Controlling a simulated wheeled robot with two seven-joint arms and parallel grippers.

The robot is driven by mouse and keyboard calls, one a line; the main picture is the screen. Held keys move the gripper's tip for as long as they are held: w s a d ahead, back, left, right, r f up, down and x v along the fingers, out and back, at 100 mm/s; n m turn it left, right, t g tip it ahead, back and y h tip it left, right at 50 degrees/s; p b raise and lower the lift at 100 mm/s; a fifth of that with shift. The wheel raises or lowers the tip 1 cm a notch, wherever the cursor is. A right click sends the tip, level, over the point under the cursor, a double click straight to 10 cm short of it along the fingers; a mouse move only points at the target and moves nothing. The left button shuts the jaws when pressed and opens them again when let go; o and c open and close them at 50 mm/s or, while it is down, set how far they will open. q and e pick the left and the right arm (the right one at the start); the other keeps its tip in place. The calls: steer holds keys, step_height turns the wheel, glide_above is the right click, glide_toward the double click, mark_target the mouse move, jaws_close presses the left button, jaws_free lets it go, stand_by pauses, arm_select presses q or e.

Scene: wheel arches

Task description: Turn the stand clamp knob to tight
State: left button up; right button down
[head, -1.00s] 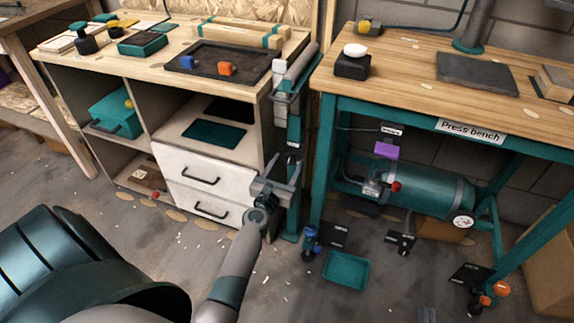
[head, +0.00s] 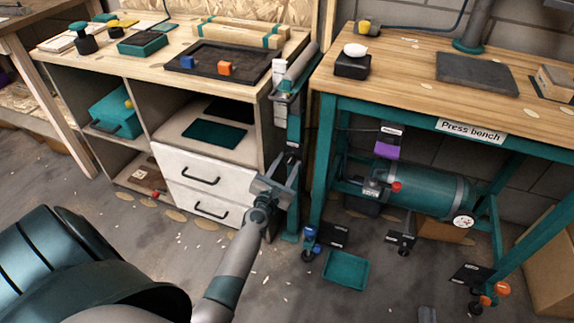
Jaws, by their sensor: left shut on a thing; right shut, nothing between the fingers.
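The stand is a teal upright post (head: 294,128) with a grey roller at its top, between the drawer bench and the press bench. A dark clamp collar (head: 292,148) with a small pale label sits partway down the post. My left gripper (head: 290,174) is at the post just below this collar, shut on the stand clamp knob. The knob is hidden behind the fingers, so its angle cannot be read. My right gripper is not in view.
The white drawers (head: 205,178) stand close left of the gripper. The press bench's teal leg (head: 322,165) is close on the right. A teal tray (head: 346,270) and small knob fixtures are on the floor to the right. Open floor lies in front.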

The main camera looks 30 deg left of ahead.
arm_select(q)
steer(key=shift+m, duration=1.9)
steer(key=m+p, duration=0.1)
steer(key=m, duration=0.2)
steer(key=shift+m, duration=0.3)
steer(key=m+p, duration=0.1)
steer(key=m, duration=0.3)
steer(key=shift+r+p, duration=0.1)
steer(key=shift+p, duration=0.3)
steer(key=m+p, duration=0.1)
steer(key=m, duration=0.3)
steer(key=shift+r+p, duration=0.1)
steer(key=shift+p, duration=0.25)
steer(key=m+p, duration=0.2)
steer(key=m, duration=0.2)
steer(key=shift+m, duration=0.3)
steer(key=shift+m+p, duration=1.05)
steer(key=shift+m, duration=1.05)
arm_select(e)
steer(key=s+d+f+g+h, duration=0.5)
steer(key=s+d+f+g, duration=0.4)
steer(key=f+g, duration=0.3)
steer(key=shift+d+f+m, duration=0.4)
steer(key=shift+d+f, duration=0.1)
steer(key=shift+f, duration=0.35)
steer(key=shift+s, duration=0.1)
